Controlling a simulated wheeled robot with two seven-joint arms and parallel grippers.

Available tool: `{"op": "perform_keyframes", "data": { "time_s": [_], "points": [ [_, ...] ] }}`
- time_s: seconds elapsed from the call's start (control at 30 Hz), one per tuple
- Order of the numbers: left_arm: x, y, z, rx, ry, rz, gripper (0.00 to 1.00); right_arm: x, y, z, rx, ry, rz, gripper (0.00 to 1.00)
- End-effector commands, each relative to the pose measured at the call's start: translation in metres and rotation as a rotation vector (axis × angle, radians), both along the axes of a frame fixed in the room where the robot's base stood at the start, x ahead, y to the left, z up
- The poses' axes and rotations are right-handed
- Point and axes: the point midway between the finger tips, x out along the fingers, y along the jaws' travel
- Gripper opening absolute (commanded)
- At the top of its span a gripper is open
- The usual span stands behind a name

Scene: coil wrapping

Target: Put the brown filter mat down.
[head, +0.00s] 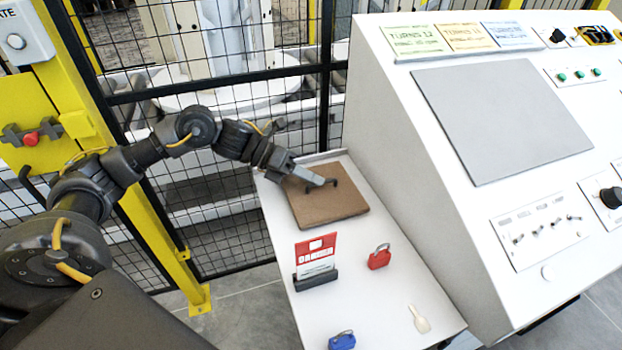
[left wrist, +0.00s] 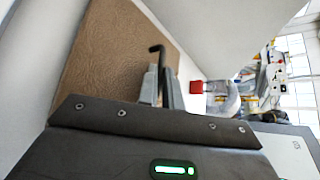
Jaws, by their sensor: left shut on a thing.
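The brown filter mat (head: 335,208) is a flat square with a dark handle on top, at the far end of the white side table (head: 345,255). It looks flat on or just above the tabletop; I cannot tell whether it touches. My left gripper (head: 318,181) reaches in from the left and is shut on the mat's handle. In the left wrist view the mat (left wrist: 115,50) fills the upper left, and the dark bent handle (left wrist: 157,50) stands up at the gripper fingers (left wrist: 162,85). My right gripper is not in view.
On the table nearer me are a red and white sign (head: 316,257) in a dark stand, a red padlock (head: 379,257), a blue padlock (head: 342,340) and a cream tag-like piece (head: 419,319). The white control console (head: 430,170) borders the table's right; black mesh fence (head: 225,150) stands behind.

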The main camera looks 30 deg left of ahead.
Motion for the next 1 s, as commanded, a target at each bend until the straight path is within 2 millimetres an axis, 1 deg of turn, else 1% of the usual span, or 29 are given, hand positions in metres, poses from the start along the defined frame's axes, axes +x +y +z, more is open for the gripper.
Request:
{"op": "perform_keyframes", "data": {
  "time_s": [0.03,0.1,0.4,0.43,0.57,0.6,1.0],
  "points": [
    [-0.0004,-0.0001,-0.0057,-0.002,0.004,0.001,0.0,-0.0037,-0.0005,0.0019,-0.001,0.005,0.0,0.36],
    [-0.0001,0.0001,-0.0089,0.0,-0.001,0.001,0.0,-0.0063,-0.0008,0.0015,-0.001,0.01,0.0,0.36],
    [-0.0003,0.0003,-0.0118,0.0,-0.001,0.0,0.0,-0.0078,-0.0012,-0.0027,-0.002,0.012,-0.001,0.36],
    [-0.0004,0.0003,-0.011,0.0,-0.001,0.0,0.1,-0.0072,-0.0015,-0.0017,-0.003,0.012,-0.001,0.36],
    [-0.0004,0.0004,-0.0104,0.0,-0.001,0.001,0.27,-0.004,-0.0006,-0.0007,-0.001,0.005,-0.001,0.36],
    [-0.0004,0.0004,-0.0106,0.0,-0.001,0.001,0.29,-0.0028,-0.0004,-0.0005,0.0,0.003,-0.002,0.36],
    [-0.0008,0.0005,-0.0111,0.001,0.001,0.0,0.29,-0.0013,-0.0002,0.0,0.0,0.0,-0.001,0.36]
  ]
}}
